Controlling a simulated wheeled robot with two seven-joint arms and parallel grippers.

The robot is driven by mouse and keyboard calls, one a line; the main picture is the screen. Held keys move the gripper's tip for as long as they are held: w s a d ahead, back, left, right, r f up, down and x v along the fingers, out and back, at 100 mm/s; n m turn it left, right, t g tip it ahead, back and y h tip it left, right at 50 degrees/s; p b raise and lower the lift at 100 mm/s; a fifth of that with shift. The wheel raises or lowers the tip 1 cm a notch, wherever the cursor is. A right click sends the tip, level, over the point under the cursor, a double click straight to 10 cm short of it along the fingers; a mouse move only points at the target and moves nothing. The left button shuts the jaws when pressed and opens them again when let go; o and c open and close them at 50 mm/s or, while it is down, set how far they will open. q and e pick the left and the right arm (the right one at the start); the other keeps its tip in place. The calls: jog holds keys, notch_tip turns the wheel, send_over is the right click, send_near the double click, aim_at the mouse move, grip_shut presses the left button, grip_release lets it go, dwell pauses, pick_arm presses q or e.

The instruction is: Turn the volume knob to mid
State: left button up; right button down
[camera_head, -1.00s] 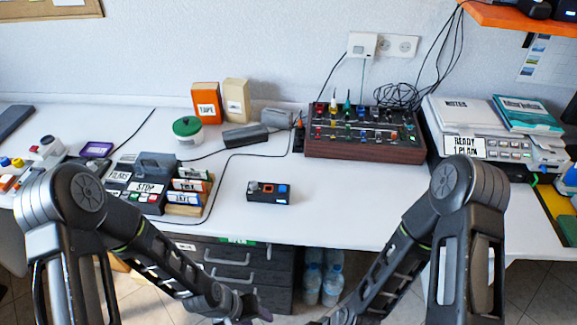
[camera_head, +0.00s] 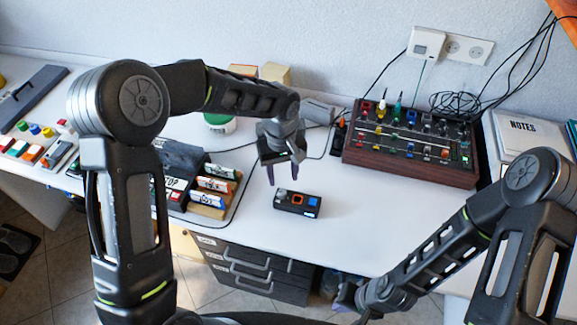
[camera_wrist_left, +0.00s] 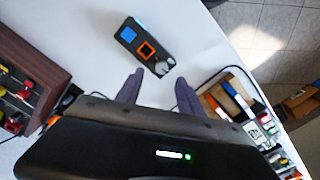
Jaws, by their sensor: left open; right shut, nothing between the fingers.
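A small black box (camera_head: 298,205) lies on the white table, with a grey part at its left end, an orange-framed square and a blue square on top. The left wrist view shows the same box (camera_wrist_left: 145,42) just beyond the fingertips; its small grey parts (camera_wrist_left: 166,61) are at the near end. I cannot read a volume label or the knob's setting. My left gripper (camera_head: 286,172) is open and empty, pointing down above and slightly behind the box's left end, not touching it. My right gripper (camera_head: 350,298) is shut and empty, low in front of the table edge.
A wood-sided control panel (camera_head: 410,165) with several knobs and sliders stands to the right of the box. A dark cable runs between holder and box. The table right of the box is clear.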

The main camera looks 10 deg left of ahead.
aim_at(282, 191)
pick_arm(q)
jog(key=shift+w+a+r, duration=0.15)
jog(key=shift+r, duration=0.35)
jog(key=shift+s, duration=0.2)
jog(key=shift+f+p, duration=0.9)
jog(key=shift+f, duration=3.1)
jog(key=shift+c, duration=0.3)
grip_shut()
